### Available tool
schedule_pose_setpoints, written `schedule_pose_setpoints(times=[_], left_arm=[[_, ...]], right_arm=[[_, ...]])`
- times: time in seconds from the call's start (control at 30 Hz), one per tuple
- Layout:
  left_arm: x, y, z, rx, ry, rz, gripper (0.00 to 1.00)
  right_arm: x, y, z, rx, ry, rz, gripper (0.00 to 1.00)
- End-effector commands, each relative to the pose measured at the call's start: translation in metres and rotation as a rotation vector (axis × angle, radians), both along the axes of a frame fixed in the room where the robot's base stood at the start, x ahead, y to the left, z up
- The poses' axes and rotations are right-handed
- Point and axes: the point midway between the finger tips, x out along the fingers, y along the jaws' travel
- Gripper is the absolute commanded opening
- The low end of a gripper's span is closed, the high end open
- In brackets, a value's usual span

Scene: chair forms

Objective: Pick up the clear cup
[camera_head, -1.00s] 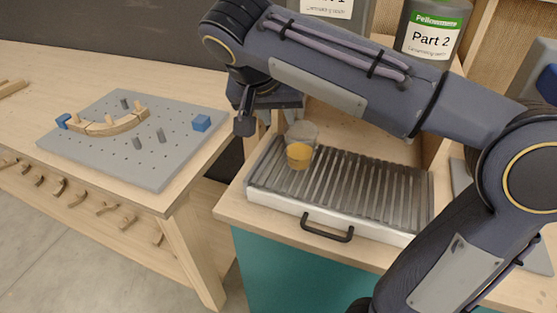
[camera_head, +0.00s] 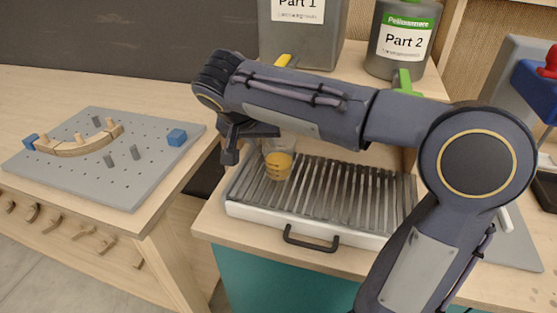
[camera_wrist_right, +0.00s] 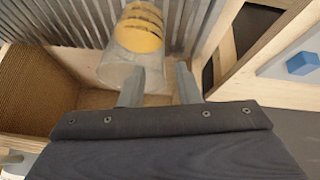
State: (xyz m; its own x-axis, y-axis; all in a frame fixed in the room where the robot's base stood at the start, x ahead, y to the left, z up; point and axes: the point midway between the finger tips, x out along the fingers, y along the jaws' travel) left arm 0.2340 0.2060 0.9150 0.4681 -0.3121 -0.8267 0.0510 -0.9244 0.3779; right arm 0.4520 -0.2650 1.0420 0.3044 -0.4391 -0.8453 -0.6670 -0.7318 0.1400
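The clear cup (camera_head: 279,157) holds an orange-yellow liquid in its lower part and stands on the ribbed metal grate, near its back left. One finger shows there; the other is mostly hidden. My left gripper is not in view.
The metal grate tray (camera_head: 320,232) has a black handle in front. A grey pegboard (camera_head: 80,175) with a curved wooden form and blue blocks lies on the left bench. Jugs labelled Part 1 (camera_head: 300,40) and Part 2 (camera_head: 400,50) stand behind my arm.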

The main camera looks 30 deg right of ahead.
Motion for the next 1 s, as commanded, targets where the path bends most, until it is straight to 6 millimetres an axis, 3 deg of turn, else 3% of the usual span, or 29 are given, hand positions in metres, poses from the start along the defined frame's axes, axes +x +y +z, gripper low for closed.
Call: schedule_pose_setpoints(times=[0.13, 0.37, 0.6, 1.0], left_arm=[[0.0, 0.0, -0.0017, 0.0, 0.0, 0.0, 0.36], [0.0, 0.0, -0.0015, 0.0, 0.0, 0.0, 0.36], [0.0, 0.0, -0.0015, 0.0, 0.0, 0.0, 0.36], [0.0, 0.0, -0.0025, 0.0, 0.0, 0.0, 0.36]], right_arm=[[0.0037, -0.0063, -0.0117, -0.001, 0.002, -0.001, 0.3], [0.0043, -0.0065, -0.0124, 0.001, 0.001, 0.0, 0.3], [0.0042, -0.0065, -0.0123, 0.001, 0.001, 0.0, 0.0], [0.0044, -0.0064, -0.0113, 0.001, -0.001, 0.001, 0.0]])
